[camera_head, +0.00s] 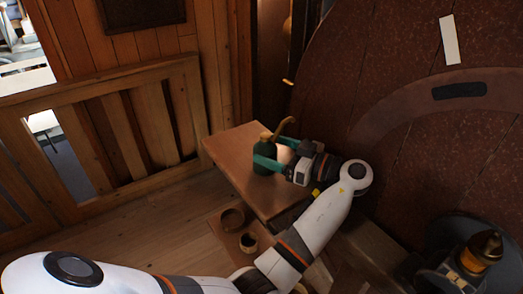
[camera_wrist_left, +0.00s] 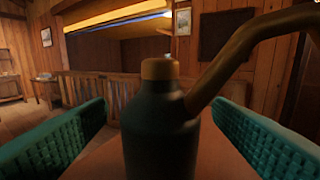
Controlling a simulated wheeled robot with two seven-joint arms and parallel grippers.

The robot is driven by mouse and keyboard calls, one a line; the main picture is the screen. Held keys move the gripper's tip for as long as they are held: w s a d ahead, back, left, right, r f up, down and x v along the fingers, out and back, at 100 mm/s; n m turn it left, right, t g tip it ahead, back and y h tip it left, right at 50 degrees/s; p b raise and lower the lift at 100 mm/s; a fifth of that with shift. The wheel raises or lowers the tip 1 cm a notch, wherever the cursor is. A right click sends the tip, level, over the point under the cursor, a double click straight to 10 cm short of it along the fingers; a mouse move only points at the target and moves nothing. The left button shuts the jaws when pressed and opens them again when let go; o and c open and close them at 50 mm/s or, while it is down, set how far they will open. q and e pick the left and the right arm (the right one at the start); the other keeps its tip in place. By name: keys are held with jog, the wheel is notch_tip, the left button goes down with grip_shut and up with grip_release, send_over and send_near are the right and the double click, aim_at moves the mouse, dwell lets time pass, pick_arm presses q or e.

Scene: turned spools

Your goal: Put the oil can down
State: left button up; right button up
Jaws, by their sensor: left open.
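The oil can (camera_head: 264,159) is dark green with a brass cap and a curved brass spout. It stands upright on the small wooden table (camera_head: 233,160) in the head view. My left gripper (camera_head: 270,153) is around it, with a teal finger on either side. In the left wrist view the oil can (camera_wrist_left: 160,130) fills the middle, and the open fingers (camera_wrist_left: 158,138) show with gaps between them and its body. Its base is hidden in the wrist view. My right gripper is not in view.
A wooden railing (camera_head: 110,140) stands to the left. Small round wooden pieces (camera_head: 248,242) lie on a low board below the table. A large dark red disc (camera_head: 400,70) rises at the right. A brass-topped lamp-like object (camera_head: 482,249) is at lower right.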

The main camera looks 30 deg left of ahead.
aim_at(276, 152)
pick_arm(q)
jog(key=shift+w+d+b, duration=0.15)
jog(key=shift+d+b, duration=0.3)
jog(key=shift+d, duration=1.3)
